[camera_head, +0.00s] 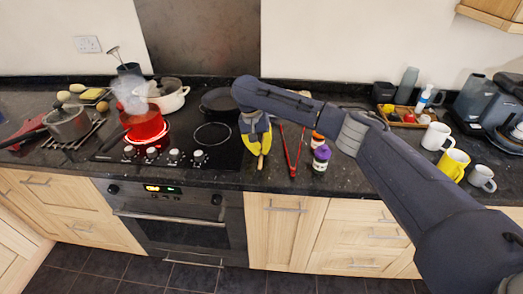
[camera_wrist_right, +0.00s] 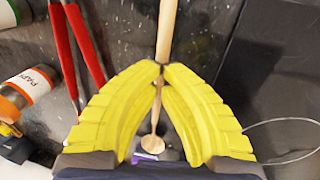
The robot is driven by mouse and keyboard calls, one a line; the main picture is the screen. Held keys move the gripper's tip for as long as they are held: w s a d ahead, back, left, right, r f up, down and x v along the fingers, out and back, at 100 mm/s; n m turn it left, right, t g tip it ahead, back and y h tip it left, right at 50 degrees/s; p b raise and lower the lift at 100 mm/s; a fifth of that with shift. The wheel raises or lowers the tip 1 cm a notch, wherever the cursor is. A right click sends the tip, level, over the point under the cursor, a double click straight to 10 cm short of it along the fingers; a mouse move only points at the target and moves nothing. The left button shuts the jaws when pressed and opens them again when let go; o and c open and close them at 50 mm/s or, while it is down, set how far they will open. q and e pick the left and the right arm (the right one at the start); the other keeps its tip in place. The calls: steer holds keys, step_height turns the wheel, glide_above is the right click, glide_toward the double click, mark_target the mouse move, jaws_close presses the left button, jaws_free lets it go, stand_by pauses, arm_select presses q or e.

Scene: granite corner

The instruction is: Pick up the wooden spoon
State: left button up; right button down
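The wooden spoon (camera_wrist_right: 166,30) shows in the right wrist view, its pale handle coming in from the top and its small bowl (camera_wrist_right: 152,144) below, between the fingers. My right gripper (camera_wrist_right: 160,68) has its yellow fingertips closed together on the handle. In the head view, my right gripper (camera_head: 257,152) points down over the counter just right of the hob, with a short piece of the spoon (camera_head: 260,163) showing below it. The gripper and arm hide most of the spoon there. I cannot tell whether the spoon touches the counter. My left gripper is out of view.
Red tongs (camera_head: 292,152) lie right of the gripper, beside a purple-lidded jar (camera_head: 321,158) and an orange-lidded jar (camera_head: 316,140). The black hob (camera_head: 205,158) with a steaming red pot (camera_head: 143,127) is to the left. Mugs (camera_head: 454,164) stand at the far right.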

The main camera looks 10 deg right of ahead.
step_height(320, 180, up, 19)
stand_by(0.5)
steer(key=c, duration=2.2)
jaws_free()
steer(key=shift+c, duration=2.2)
jaws_free()
steer(key=shift+f, duration=0.1)
step_height(320, 180, up, 12)
steer(key=a, duration=0.2)
steer(key=shift+w, duration=0.4)
